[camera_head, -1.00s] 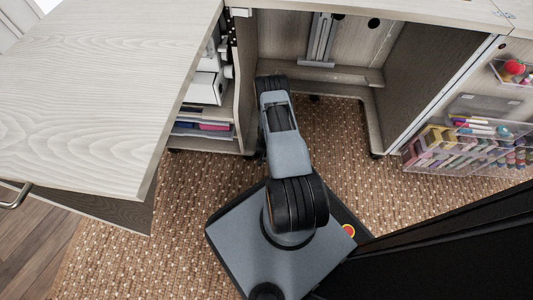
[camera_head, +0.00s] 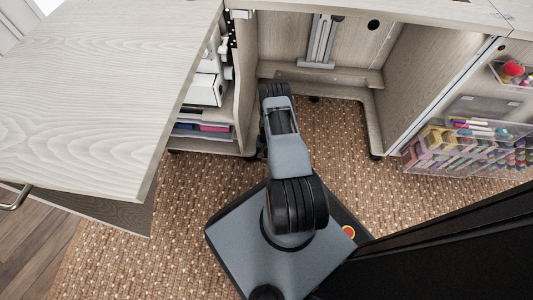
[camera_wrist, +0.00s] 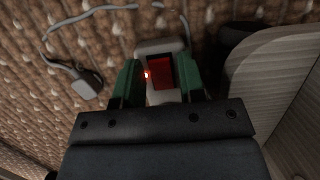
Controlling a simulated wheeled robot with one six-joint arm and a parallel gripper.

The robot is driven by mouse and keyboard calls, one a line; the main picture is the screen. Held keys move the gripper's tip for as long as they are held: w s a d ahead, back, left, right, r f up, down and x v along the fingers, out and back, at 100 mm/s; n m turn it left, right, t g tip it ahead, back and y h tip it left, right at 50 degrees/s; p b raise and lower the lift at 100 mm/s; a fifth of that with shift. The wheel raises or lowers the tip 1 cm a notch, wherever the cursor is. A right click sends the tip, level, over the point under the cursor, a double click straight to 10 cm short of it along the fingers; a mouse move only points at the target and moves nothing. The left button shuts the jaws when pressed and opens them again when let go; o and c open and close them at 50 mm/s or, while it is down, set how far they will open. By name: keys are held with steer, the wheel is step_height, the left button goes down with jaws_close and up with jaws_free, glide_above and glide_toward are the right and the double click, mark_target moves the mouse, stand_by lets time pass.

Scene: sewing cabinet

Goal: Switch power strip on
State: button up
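The white power strip (camera_wrist: 161,47) shows in the wrist view, over the woven rug, with a large red rocker switch (camera_wrist: 161,72). A small red light glows just left of the switch. My gripper (camera_wrist: 158,78) has its two green-padded fingers parted, one on each side of the switch. I cannot tell whether the fingers touch the strip. The dark gripper body hides the near part of the strip. In the head view my arm reaches down to the floor by the cabinet opening, and the gripper and strip are hidden.
A grey cord (camera_wrist: 110,8) loops over the rug to a plug-like block (camera_wrist: 87,84). A pale cabinet panel (camera_wrist: 262,85) stands close at the right. The open cabinet door (camera_head: 90,90) fills the left; clear bins (camera_head: 470,145) hang at the right.

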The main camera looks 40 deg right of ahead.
steer(key=shift+o, duration=0.9)
steer(key=p+v, duration=0.5)
steer(key=v, duration=0.9)
steer(key=shift+p, duration=0.3)
steer(key=shift+s+f, duration=0.1)
